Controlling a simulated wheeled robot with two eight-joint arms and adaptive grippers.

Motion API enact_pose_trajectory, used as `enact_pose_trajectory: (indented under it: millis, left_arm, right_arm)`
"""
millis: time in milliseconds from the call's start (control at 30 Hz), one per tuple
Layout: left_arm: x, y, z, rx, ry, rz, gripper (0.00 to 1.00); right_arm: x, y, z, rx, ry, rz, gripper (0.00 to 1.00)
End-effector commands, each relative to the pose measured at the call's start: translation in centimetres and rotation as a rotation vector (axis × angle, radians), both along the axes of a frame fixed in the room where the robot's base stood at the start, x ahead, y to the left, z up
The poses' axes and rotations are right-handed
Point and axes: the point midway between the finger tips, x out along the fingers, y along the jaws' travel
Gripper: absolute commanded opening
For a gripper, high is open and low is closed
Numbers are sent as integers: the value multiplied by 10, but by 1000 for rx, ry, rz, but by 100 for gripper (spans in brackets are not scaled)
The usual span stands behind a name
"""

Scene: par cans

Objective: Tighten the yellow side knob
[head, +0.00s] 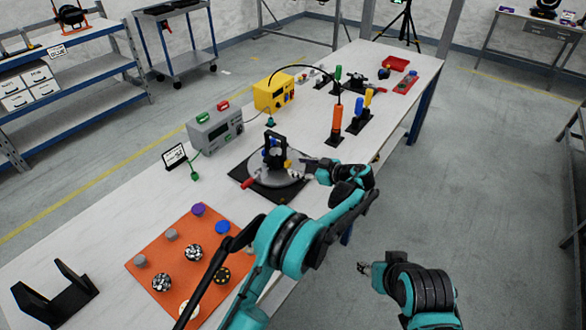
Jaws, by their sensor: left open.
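A small yellow knob (288,163) shows at the right side of a black upright bracket (270,141). The bracket stands on a round grey plate on a black square base (262,193), with a red handle (249,183) at its left. My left gripper (304,170) is open just right of the yellow knob, at the plate's edge. I cannot tell whether its fingers touch the knob, as they are small here. My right gripper (363,268) hangs off the table's right side, away from the bracket; its jaws are too small to read.
A grey box (215,130) and a yellow box (273,93) with a black cable stand behind the base. Orange and blue upright cylinders (337,122) stand farther right. An orange mat (160,252) with several round parts and a black cradle (55,293) lie at the near left.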

Motion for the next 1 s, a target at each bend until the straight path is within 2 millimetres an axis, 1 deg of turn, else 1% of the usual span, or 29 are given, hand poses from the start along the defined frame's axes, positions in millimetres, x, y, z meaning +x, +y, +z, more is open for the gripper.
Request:
enact_pose_trajectory:
  millis: [33, 233, 567, 667, 700, 733, 767, 900, 1000]
  left_arm:
    - [5, 7, -6, 0, 0, 3, 48]
    - [18, 24, -13, 0, 2, 0, 48]
    - [20, 27, -13, 0, 2, -1, 48]
    - [20, 27, -13, 0, 2, -1, 24]
    - [20, 27, -13, 0, 2, -1, 13]
    - [20, 27, -13, 0, 2, -1, 5]
    - [20, 27, -13, 0, 2, -1, 0]
    - [20, 27, -13, 2, 5, -1, 0]
    - [21, 26, -13, 30, 46, -1, 0]
  right_arm:
    - [0, 0, -6, 0, 0, 0, 48]
    - [0, 0, -13, 0, 0, 0, 48]
    - [0, 0, -14, 0, 0, 0, 48]
    - [0, 0, -14, 0, 0, 0, 48]
    - [0, 0, -14, 0, 0, 0, 48]
    - [0, 0, -14, 0, 0, 0, 48]
    - [0, 0, -14, 0, 0, 0, 48]
    - [0, 0, -13, 0, 0, 0, 48]
    - [0, 0, -11, 0, 0, 0, 48]
